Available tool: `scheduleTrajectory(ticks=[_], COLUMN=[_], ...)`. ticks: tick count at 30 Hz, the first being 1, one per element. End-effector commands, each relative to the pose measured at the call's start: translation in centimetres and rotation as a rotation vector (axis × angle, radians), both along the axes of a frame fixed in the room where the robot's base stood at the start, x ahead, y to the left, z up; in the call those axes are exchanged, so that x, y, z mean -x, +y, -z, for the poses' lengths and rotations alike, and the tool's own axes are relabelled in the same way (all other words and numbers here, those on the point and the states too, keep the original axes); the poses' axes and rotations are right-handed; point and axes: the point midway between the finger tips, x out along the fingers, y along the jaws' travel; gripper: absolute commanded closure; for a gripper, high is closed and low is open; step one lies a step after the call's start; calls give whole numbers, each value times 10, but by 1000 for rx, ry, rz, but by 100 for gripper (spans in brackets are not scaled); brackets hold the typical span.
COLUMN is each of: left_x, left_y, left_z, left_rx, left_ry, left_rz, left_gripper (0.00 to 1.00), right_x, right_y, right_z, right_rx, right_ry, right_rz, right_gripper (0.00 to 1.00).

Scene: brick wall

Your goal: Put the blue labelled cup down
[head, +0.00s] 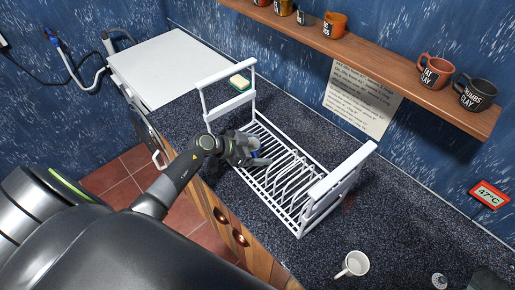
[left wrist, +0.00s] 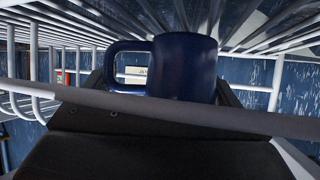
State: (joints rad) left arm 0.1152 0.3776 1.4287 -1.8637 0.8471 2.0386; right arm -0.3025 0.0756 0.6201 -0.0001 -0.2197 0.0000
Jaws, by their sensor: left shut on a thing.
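A dark blue cup (left wrist: 186,68) with its handle to the left fills the middle of the left wrist view, between the fingers of my left gripper (head: 250,154). The gripper is shut on it. No label shows on the side of the cup facing the wrist camera. In the head view the gripper is low inside the white wire dish rack (head: 325,187), at its left end, and mostly hides the cup. Rack wires surround the cup closely; I cannot tell whether it touches them. A pale bar crosses in front of the cup in the wrist view. My right gripper is not in view.
A white mug (head: 353,264) stands on the dark speckled counter (head: 400,225) at the front right. A wooden shelf (head: 400,65) with several mugs hangs above the counter.

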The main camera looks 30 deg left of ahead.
Motion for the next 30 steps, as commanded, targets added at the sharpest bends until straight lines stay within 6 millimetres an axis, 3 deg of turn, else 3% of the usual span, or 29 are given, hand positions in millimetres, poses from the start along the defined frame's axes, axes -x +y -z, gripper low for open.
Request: scheduleTrajectory(ticks=[4, 5, 7, 17, 30], left_x=[0, 0, 0, 1, 58], left_y=[0, 0, 0, 1, 50], left_z=[3, 3, 3, -1, -39], left_rx=[1, 1, 0, -1, -6], left_ry=[1, 1, 0, -1, 2], left_rz=[0, 0, 0, 1, 2], left_gripper=[39, 9, 0, 0, 0], right_x=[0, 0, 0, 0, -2], right_y=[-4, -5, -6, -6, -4], right_z=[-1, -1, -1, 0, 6], right_rx=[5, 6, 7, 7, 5], right_ry=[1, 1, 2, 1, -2], right_rz=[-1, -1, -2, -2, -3], right_gripper=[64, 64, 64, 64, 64])
